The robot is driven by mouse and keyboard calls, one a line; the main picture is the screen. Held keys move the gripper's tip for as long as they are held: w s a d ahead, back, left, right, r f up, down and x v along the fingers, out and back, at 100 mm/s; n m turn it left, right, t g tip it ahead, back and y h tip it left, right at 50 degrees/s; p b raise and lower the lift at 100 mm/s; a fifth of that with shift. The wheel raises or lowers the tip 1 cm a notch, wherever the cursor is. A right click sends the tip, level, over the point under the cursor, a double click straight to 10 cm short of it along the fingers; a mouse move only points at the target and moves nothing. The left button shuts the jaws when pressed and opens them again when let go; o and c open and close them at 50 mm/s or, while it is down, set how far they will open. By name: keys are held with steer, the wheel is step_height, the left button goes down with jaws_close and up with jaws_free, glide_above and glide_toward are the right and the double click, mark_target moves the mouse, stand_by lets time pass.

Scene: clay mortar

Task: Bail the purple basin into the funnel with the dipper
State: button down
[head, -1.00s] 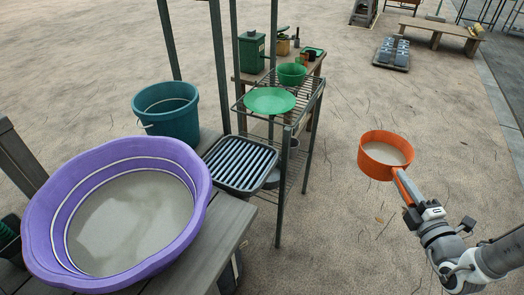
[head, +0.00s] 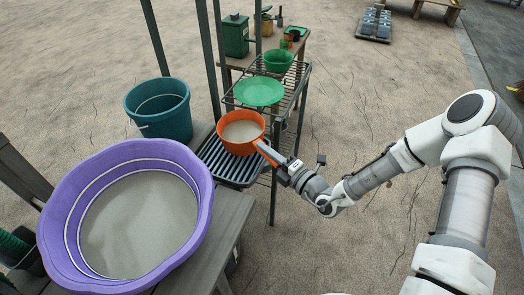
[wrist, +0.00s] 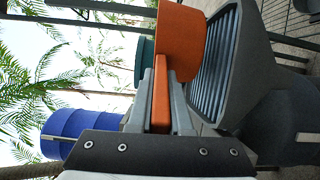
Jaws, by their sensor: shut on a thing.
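The orange dipper (head: 241,146) holds grey, wet-looking stuff and appears upright above the dark ribbed tray (head: 215,166). My gripper (head: 277,163) is shut on its handle, which also shows between the fingers in the wrist view (wrist: 161,88). The purple basin (head: 195,225) stands at the left, to the left of the dipper, with a broad pool of the same grey stuff inside. A wide green dish (head: 260,91) sits on the wire rack behind the dipper; it may be the funnel, but its underside is hidden. A deeper green bowl (head: 278,61) stands behind it.
A teal bucket (head: 160,112) stands behind the basin, left of the tray. Dark upright posts (head: 211,60) rise beside the rack. A small table (head: 290,48) holds green containers behind.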

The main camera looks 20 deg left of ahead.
steer(key=shift+a+f, duration=0.1)
steer(key=shift+a, duration=0.25)
steer(key=shift+f+n, duration=0.1)
steer(key=shift+n, duration=0.2)
steer(key=n+b, duration=0.3)
steer(key=w+r+n+b, duration=0.1)
steer(key=n+b, duration=0.2)
steer(key=d+n+h+b, duration=0.1)
steer(key=n+b, duration=0.2)
steer(key=b, duration=0.1)
steer(key=shift+w+r+n, duration=0.2)
steer(key=shift+w+n, duration=0.05)
steer(key=shift+n, duration=0.15)
steer(key=s+n+b, duration=0.1)
steer(key=n, duration=0.1)
steer(key=s+a+n+b, duration=0.1)
steer(key=b, duration=0.1)
steer(key=shift+a+r+n+h, duration=0.15)
steer(key=shift+r+n+h, duration=0.2)
steer(key=shift+n+h, duration=0.05)
steer(key=shift+s+a+r+n+t+b, duration=0.35)
steer(key=shift+s+n+t+b, duration=0.1)
steer(key=shift+n+b, duration=0.5)
